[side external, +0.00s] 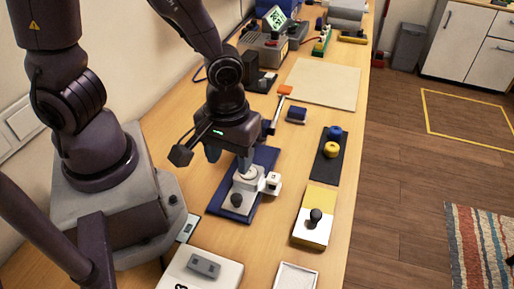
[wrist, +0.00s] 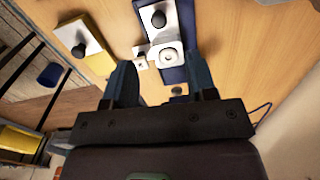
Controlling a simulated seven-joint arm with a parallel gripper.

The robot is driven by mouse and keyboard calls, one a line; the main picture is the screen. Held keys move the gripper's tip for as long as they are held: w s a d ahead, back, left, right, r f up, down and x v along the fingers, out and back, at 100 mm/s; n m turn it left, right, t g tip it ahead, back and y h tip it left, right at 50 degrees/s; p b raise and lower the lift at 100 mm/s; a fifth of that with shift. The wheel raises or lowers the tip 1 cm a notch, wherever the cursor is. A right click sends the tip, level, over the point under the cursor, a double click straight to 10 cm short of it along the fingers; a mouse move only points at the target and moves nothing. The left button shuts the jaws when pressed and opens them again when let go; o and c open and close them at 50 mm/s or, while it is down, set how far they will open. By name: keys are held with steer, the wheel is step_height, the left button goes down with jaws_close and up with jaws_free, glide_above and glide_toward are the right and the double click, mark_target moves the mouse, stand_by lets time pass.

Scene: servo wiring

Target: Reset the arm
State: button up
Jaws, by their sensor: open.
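My gripper (wrist: 162,82) is open in the wrist view, its two blue-grey fingers apart with nothing seen between them. In the side view my gripper (side external: 228,158) points down over the dark blue board (side external: 262,163) on the table. A white and grey fixture (side external: 247,182) with a black knob stands on that board, just below and beside the fingers. The fixture also shows in the wrist view (wrist: 168,54), ahead of the fingertips. Whether a finger touches it I cannot tell. A small white block (side external: 272,182) sits at the fixture's right side.
A yellow and white block with a black knob (side external: 314,226) and a black strip with blue and yellow round pieces (side external: 329,155) lie to the right. A beige mat (side external: 322,82) lies farther back. Electronics with a green display (side external: 275,18) stand at the back. A white box (side external: 201,270) is in front.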

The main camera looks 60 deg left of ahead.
steer(key=a+r+m+t, duration=0.3)
steer(key=a+r+m, duration=0.1)
steer(key=r, duration=0.6)
steer(key=s+a+r+m+t, duration=0.1)
steer(key=a+r+m+t, duration=0.1)
steer(key=r, duration=0.8)
steer(key=shift+s+a+m+t, duration=0.15)
steer(key=shift+a+m+t, duration=0.25)
steer(key=shift+a+m, duration=0.6)
steer(key=shift+d, duration=0.15)
steer(key=shift+c, duration=0.2)
